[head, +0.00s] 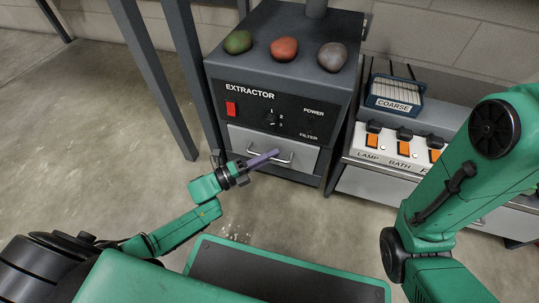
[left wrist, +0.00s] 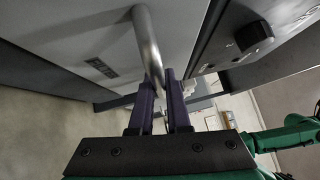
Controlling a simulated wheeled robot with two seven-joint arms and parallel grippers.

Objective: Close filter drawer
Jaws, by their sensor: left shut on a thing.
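The filter drawer (head: 240,140) is the pale grey front low on the dark extractor (head: 285,85). Its bar handle (head: 283,161) shows in the head view, and in the left wrist view the handle (left wrist: 148,45) runs down between the purple fingers. My left gripper (head: 264,159) is at the handle, shut on it. The left wrist view also shows the gripper (left wrist: 164,95) around the bar. How far the drawer stands out of the extractor is hard to tell. My right gripper is out of view; only the right arm's links show at the right.
Several switches sit on a white control box (head: 385,150) right of the extractor, with a blue-framed coarse filter (head: 394,97) behind. Three stones, one green (head: 238,41), one red (head: 284,48), one grey (head: 332,56), lie on top of the extractor. Grey posts (head: 150,75) stand at left; floor is clear.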

